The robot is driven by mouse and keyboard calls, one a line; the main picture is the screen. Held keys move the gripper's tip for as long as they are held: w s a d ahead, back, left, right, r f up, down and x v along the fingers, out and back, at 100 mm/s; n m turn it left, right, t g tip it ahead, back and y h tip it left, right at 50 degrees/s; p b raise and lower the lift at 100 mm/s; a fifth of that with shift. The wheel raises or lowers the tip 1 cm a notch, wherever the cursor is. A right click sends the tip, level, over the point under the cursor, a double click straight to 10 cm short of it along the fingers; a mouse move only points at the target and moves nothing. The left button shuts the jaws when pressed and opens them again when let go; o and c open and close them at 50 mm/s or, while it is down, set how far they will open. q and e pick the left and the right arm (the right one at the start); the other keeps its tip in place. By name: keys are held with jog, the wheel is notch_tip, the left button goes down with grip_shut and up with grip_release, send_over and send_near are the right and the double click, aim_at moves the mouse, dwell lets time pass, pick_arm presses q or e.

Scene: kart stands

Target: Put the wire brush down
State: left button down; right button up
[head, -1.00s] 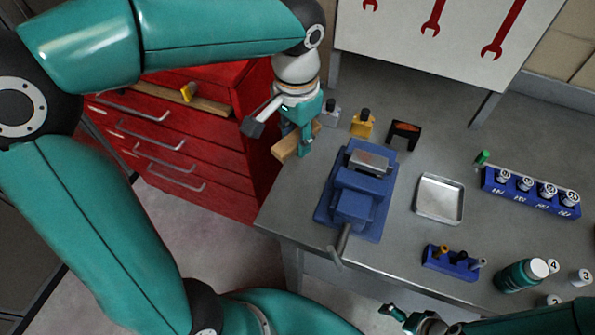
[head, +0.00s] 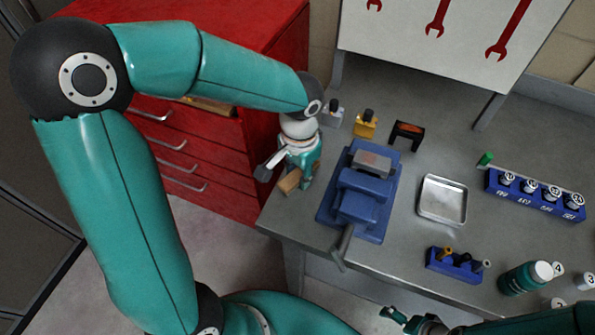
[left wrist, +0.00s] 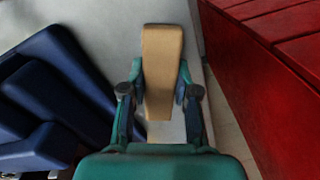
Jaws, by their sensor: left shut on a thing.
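The wire brush (head: 290,181) shows its tan wooden body at the left end of the grey workbench (head: 285,213). My left gripper (head: 304,180) is shut on it, and the gripper hides part of the brush. In the left wrist view the brush (left wrist: 162,60) lies lengthwise between the two fingers of the gripper (left wrist: 160,98). Its bristles are not visible. I cannot tell whether the brush touches the bench top. My right gripper (head: 394,314) is at the bottom edge of the head view, too small to tell open or shut.
A blue vise (head: 362,195) stands just right of the left gripper. A red drawer cabinet (head: 225,165) is to the left. Behind are a yellow-based item (head: 365,124) and a black holder (head: 407,134). A metal tray (head: 442,218) and blue racks (head: 535,204) are farther right.

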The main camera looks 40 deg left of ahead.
aim_at(299, 173)
pick_arm(q)
jog(key=shift+f+b, duration=0.3)
jog(key=c, duration=1.2)
grip_release()
jog(key=shift+s+r, duration=0.1)
jog(key=shift+s, duration=0.05)
jog(key=o, duration=0.3)
jog(key=shift+o, duration=0.2)
jog(key=shift+w+r+p, duration=0.2)
jog(key=shift+r+p, duration=0.2)
jog(key=shift+r, duration=0.1)
notch_tip(299, 173, up, 12)
jog(key=shift+f+p, duration=0.25)
jog(key=shift+p, duration=0.05)
